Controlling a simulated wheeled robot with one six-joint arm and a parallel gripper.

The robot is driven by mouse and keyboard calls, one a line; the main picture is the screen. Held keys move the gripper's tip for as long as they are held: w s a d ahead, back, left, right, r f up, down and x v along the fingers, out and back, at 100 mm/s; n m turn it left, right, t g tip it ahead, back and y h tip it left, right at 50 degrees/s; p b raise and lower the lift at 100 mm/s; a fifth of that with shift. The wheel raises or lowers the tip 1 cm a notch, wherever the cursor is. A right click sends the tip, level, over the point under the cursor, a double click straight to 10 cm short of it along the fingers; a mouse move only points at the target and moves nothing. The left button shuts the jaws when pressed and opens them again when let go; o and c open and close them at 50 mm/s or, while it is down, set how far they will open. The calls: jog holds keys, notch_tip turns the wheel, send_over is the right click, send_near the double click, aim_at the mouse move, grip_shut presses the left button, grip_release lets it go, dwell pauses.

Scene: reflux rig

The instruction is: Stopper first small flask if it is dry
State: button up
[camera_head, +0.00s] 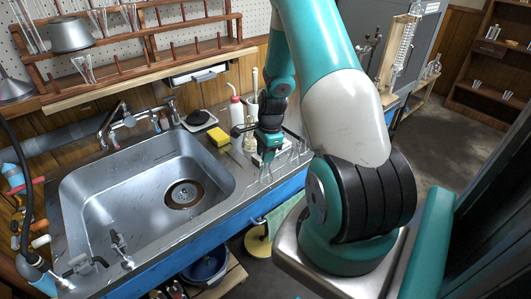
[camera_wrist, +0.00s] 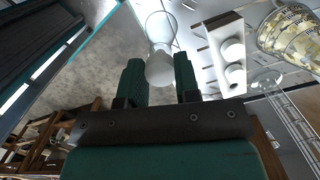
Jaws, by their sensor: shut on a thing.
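My gripper (camera_head: 268,147) is low over the counter to the right of the sink. In the wrist view its teal fingers (camera_wrist: 160,78) are shut on a white stopper (camera_wrist: 160,70). A small clear glass flask (camera_wrist: 161,28) shows just beyond the stopper, in line with it. I cannot tell whether the stopper is in the flask's neck or just above it. In the head view a small clear flask (camera_head: 266,174) stands just below my gripper. I see no clear liquid in it. A white holder (camera_wrist: 213,40) bears two more white stoppers (camera_wrist: 233,50).
The sink (camera_head: 150,190) lies left of my gripper. A yellow sponge (camera_head: 219,136) and a white bottle (camera_head: 236,112) with a red tip stand behind it. Other clear glassware (camera_head: 299,150) stands close on the right. The counter's front edge is near.

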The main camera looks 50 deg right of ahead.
jog(key=shift+f+b, duration=0.3)
jog(key=shift+f, duration=0.25)
dwell(0.5)
jog(key=o, duration=1)
jog(key=r, duration=0.5)
jog(key=d+r, duration=0.1)
jog(key=r, duration=0.5)
jog(key=s+r, duration=0.1)
jog(key=r, duration=0.5)
jog(key=shift+d+r+b, duration=0.2)
jog(key=shift+d+b, duration=0.15)
jog(key=shift+d, duration=0.05)
